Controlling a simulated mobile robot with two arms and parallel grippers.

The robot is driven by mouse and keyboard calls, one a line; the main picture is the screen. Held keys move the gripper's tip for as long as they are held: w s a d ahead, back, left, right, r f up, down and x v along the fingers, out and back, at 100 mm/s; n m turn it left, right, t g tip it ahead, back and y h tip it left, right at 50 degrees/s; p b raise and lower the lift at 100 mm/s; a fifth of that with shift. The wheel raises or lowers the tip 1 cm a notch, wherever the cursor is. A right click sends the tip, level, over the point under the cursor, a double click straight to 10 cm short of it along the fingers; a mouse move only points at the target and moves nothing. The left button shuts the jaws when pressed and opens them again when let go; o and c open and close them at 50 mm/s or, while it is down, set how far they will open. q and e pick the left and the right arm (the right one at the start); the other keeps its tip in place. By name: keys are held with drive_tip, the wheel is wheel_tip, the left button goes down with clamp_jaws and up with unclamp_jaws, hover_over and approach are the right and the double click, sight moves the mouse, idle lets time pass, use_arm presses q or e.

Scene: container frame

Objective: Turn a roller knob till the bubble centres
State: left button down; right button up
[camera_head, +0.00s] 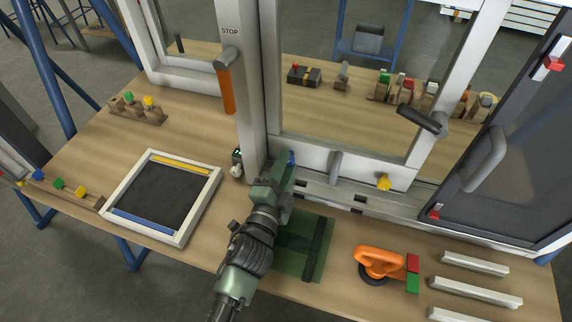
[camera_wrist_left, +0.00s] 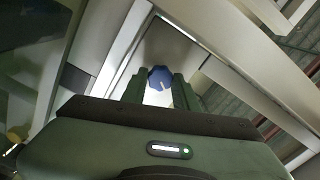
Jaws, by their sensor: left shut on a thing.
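The blue roller knob (camera_head: 291,158) sits low on the white frame, at the foot of the upright post. It also shows in the left wrist view (camera_wrist_left: 160,76), between my two green fingers. My left gripper (camera_head: 284,168) is shut on this knob. A yellow knob (camera_head: 384,183) stands on the lower rail farther right, with nothing touching it. A small dark item with a green mark (camera_head: 237,155) is beside the post; it may be a level, but I cannot make out a bubble. My right gripper is not in view.
A framed dark panel (camera_head: 170,168) lies on the left of the bench. An orange suction lifter (camera_head: 379,262) and pale bars (camera_head: 475,263) lie at the right front. A green mat (camera_head: 318,265) lies under my left arm. The grey door (camera_head: 500,160) stands at right.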

use_arm(q)
drive_tip(key=shift+f+n, duration=0.1)
drive_tip(key=shift+n, duration=0.5)
drive_tip(key=c, duration=1.1)
unclamp_jaws()
drive_tip(key=b+v, duration=0.1)
drive_tip(key=v, duration=0.6)
drive_tip(key=shift+s+a, duration=0.15)
drive_tip(key=shift+s, duration=0.25)
